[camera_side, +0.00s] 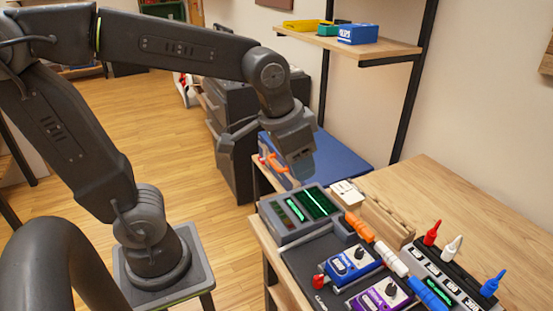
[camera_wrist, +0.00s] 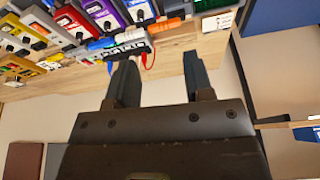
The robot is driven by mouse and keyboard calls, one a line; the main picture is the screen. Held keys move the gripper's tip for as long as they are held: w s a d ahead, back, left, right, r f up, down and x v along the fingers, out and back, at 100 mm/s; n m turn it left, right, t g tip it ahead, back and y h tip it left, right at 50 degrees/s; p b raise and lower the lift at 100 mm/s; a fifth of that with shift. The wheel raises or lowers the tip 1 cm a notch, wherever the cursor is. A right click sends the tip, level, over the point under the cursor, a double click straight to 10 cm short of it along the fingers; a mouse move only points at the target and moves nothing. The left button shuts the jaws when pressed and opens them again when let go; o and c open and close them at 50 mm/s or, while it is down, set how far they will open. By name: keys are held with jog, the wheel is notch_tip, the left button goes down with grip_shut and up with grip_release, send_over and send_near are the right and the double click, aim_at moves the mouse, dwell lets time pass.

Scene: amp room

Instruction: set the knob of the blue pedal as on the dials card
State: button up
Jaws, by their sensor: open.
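The blue pedal (camera_side: 352,264) sits on the dark board in the side view, with a dark knob on its top. It shows partly at the top edge of the wrist view (camera_wrist: 140,10); its knob setting is too small to read. A small white card (camera_side: 347,190), which may be the dials card, is behind the pedals by a wooden block; its marks are unreadable. My gripper (camera_side: 302,168) is above and behind the pedals, apart from them. In the wrist view its two fingers (camera_wrist: 160,76) are spread with nothing between them.
A purple pedal (camera_side: 382,294) stands beside the blue one. Orange, white and blue plugs lie close behind them. A grey unit with green screens (camera_side: 300,214) stands left of the pedals. A strip with upright red, white and blue plugs (camera_side: 452,270) is at right. The wooden table's back right is clear.

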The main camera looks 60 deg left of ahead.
jog(key=shift+s+a+r+n+t, duration=0.15)
jog(key=shift+s+a+t, duration=0.15)
jog(key=shift+s, duration=0.55)
jog(key=shift+s+a+f+n+t, duration=0.1)
jog(key=shift+s+a+n+t, duration=0.15)
jog(key=shift+s, duration=0.6)
jog(key=shift+t, duration=0.45)
jog(key=s, duration=0.2)
jog(key=s+a, duration=0.1)
jog(key=s, duration=0.1)
jog(key=shift+f, duration=0.35)
jog(key=shift+w, duration=0.1)
